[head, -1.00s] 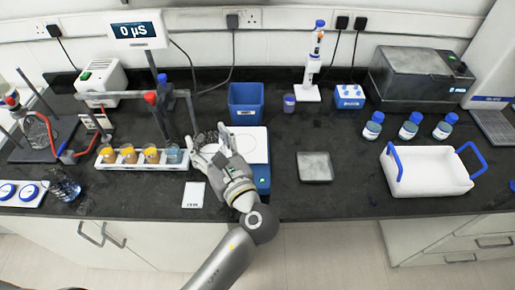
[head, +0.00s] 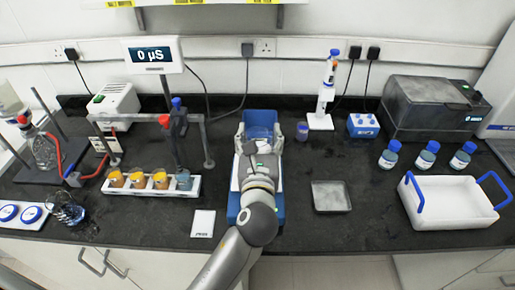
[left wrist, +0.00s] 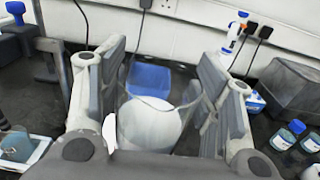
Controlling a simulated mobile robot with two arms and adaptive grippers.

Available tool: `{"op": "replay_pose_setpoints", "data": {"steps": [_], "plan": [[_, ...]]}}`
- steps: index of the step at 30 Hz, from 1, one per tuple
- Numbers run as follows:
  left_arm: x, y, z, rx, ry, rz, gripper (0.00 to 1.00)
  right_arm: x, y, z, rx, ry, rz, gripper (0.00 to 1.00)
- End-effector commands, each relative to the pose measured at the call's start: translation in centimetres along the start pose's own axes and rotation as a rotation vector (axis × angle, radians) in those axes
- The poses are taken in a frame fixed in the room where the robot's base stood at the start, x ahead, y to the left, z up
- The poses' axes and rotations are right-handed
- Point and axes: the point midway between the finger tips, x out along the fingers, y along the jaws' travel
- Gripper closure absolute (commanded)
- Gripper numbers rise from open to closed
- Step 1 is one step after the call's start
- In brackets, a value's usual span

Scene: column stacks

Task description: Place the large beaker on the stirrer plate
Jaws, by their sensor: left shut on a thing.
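The stirrer plate (head: 233,208), blue with a white top, lies mostly under my left gripper (head: 259,138) and arm in the head view. In the left wrist view its white top (left wrist: 145,133) shows between the fingers. The left gripper is shut on the large beaker (left wrist: 165,104), a clear glass whose rim shows faintly between the fingers (left wrist: 150,95). In the head view the gripper mostly hides the beaker. The beaker is over the plate, but I cannot tell whether its base touches it. My right gripper is not in view.
A blue bin (head: 262,117) stands just behind the gripper. To the left are a probe stand (head: 208,140) and a white rack (head: 150,186) of small beakers. A grey square dish (head: 331,197) and a white tray (head: 450,208) lie to the right.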

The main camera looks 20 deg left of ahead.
Motion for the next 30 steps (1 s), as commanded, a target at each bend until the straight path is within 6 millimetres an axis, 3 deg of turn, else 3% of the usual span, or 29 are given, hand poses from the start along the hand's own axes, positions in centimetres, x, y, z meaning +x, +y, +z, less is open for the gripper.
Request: {"op": "replay_pose_setpoints", "data": {"steps": [3,9,14,21,30], "plan": [[2.2,0.3,-2.4,0.004,0.002,0.001,0.72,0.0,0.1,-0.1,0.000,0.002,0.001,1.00],[4.4,0.6,-4.9,0.002,-0.002,0.002,0.72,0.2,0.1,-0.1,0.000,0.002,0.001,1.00],[5.1,0.6,-5.8,0.000,-0.002,0.001,0.72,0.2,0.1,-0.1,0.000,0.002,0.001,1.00],[5.3,0.7,-9.0,0.001,0.002,0.000,0.72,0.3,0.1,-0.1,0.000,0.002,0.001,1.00],[5.2,0.7,-9.1,-0.001,-0.001,0.000,0.72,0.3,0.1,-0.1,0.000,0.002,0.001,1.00]]}}
